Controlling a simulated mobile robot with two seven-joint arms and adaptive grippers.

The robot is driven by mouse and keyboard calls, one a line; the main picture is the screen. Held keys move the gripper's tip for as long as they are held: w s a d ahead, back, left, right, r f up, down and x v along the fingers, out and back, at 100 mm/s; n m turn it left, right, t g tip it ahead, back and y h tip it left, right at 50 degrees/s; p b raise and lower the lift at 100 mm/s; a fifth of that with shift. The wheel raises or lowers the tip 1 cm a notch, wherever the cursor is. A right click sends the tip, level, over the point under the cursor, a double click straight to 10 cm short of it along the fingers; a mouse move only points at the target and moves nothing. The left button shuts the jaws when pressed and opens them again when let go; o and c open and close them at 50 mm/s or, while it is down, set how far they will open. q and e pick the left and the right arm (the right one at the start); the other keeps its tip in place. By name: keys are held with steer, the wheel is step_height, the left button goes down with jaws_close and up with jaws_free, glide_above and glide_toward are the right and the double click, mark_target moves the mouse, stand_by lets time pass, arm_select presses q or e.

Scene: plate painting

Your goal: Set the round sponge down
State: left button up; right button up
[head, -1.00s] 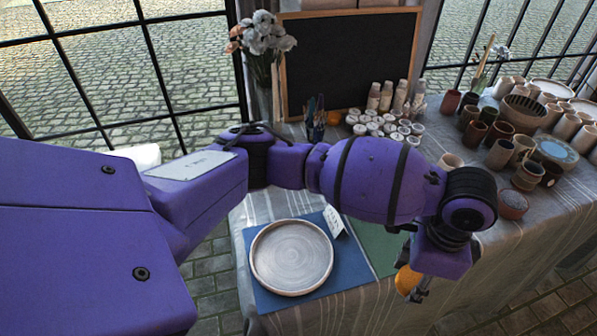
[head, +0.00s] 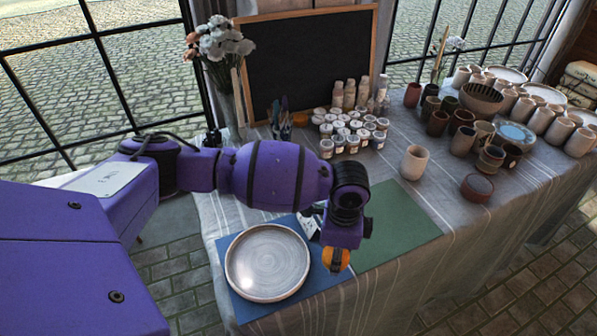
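The round sponge (head: 336,261) is orange and hangs at the end of my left arm in the head view. My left gripper (head: 337,248) points down and looks shut on it; the fingers are mostly hidden behind the wrist and sponge. The sponge appears over the seam between the blue mat (head: 245,309) and the green mat (head: 405,231), just right of the round pale plate (head: 267,262). I cannot tell its exact height above the table. My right gripper is out of view.
The green mat is largely bare. A beige cup (head: 414,162) stands behind it, and a small reddish bowl (head: 477,187) stands to the right. Several paint jars (head: 350,129) sit in front of a blackboard (head: 311,62). Pottery crowds the back right.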

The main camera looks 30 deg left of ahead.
arm_select(q)
steer(key=f, duration=0.2)
steer(key=a+f, duration=0.1)
steer(key=f, duration=0.1)
steer(key=shift+w+a, duration=0.1)
steer(key=shift+w, duration=0.05)
steer(key=shift+f, duration=0.15)
steer(key=shift+w, duration=0.1)
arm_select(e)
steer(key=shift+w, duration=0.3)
arm_select(q)
steer(key=shift+f, duration=0.1)
steer(key=o, duration=1)
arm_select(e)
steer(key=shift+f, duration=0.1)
arm_select(q)
steer(key=shift+r, duration=0.2)
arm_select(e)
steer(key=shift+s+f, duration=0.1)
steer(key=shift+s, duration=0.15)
